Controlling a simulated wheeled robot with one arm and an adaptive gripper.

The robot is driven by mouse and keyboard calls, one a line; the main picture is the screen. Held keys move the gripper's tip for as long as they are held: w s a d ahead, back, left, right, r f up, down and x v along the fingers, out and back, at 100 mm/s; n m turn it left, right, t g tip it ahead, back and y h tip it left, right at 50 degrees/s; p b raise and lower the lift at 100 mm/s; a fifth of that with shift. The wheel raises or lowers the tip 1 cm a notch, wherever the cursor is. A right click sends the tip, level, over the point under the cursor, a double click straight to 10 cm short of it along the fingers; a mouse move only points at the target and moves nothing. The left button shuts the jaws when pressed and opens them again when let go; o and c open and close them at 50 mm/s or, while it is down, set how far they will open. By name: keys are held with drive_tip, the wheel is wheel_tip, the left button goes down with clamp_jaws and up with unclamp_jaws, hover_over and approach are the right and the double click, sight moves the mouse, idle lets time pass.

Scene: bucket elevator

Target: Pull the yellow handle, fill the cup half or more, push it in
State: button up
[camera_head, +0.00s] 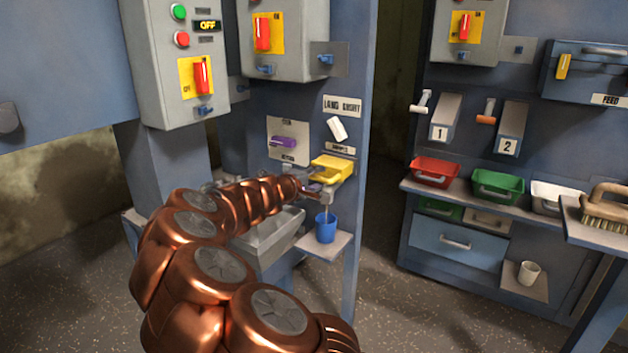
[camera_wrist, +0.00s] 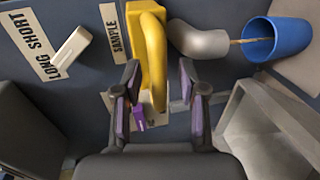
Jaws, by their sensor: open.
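The yellow handle (camera_head: 332,167) sits on the blue column under a "SAMPLE" label; it also shows in the wrist view (camera_wrist: 152,45). My gripper (camera_head: 316,190) is at the handle. In the wrist view my gripper (camera_wrist: 159,88) is open, with one finger on each side of the handle's lower part. I cannot tell whether the fingers touch it. The blue cup (camera_head: 326,231) stands upright on a small shelf below. In the wrist view a thin brown stream runs from a grey spout (camera_wrist: 198,42) into the cup (camera_wrist: 278,40). The cup's fill level is hidden.
A white lever (camera_head: 337,128) under a "LONG SHORT" sign is above the handle, and a purple handle (camera_head: 288,142) is to its left. A grey trough (camera_head: 270,240) is left of the cup. Colored bins and a brush (camera_head: 608,205) are at right.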

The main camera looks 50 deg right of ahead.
drive_tip(key=shift+a, duration=0.1)
drive_tip(key=v, duration=1.1)
drive_tip(key=shift+a, duration=0.4)
drive_tip(key=shift+r, duration=0.1)
